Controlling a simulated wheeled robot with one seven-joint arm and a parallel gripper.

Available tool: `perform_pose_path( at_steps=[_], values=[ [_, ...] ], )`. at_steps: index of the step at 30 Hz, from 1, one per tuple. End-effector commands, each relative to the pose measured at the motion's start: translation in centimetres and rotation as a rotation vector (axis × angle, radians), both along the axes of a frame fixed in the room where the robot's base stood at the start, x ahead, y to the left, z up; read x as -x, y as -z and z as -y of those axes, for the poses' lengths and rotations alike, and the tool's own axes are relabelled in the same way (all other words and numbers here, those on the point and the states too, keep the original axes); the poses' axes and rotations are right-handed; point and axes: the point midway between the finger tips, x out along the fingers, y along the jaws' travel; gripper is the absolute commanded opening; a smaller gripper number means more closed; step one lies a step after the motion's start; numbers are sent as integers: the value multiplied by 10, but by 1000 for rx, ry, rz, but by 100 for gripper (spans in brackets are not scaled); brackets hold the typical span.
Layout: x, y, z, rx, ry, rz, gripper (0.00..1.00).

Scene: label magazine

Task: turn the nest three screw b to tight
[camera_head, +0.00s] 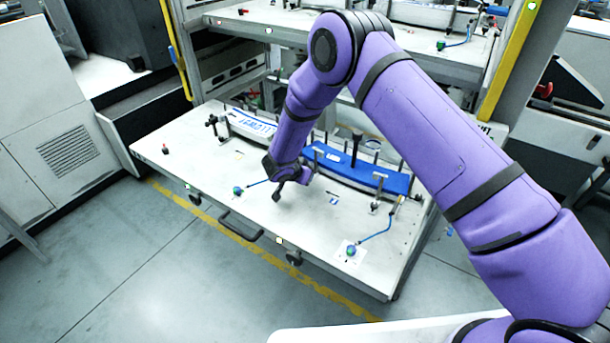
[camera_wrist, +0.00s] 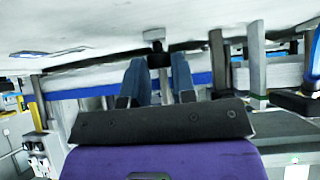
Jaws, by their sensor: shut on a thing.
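My gripper (camera_head: 290,191) is low over the front half of the white shelf plate (camera_head: 230,190), in front of the blue-and-white label stacks. In the wrist view its two blue-grey fingers (camera_wrist: 159,72) are close together around a small dark piece, which I take to be the screw (camera_wrist: 158,60). A grey T-shaped end (camera_wrist: 154,36) shows just beyond it. The screw's marking and how far it is turned cannot be made out. In the head view my wrist hides the screw.
A blue label stack (camera_head: 345,167) stands among thin dark posts right of my gripper, with a tall black post (camera_head: 356,148). A grey clamp (camera_head: 378,186) stands farther right. Blue hoses end at fittings (camera_head: 351,250) on the plate. The front left of the plate is mostly clear.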

Motion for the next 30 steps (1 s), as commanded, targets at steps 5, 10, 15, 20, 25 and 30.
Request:
perform_pose_path(
  at_steps=[5,10,15,20,25,30],
  values=[
    [0,0,-1,-1,-1,-1,1],
    [0,0,0,-1,-1,-1,36],
    [0,0,0,-1,-1,-1,36],
    [5,-7,-5,-2,-3,0,36],
    [20,-27,-18,-1,-3,1,36],
    [38,-50,-32,-1,-3,1,36]
  ],
)
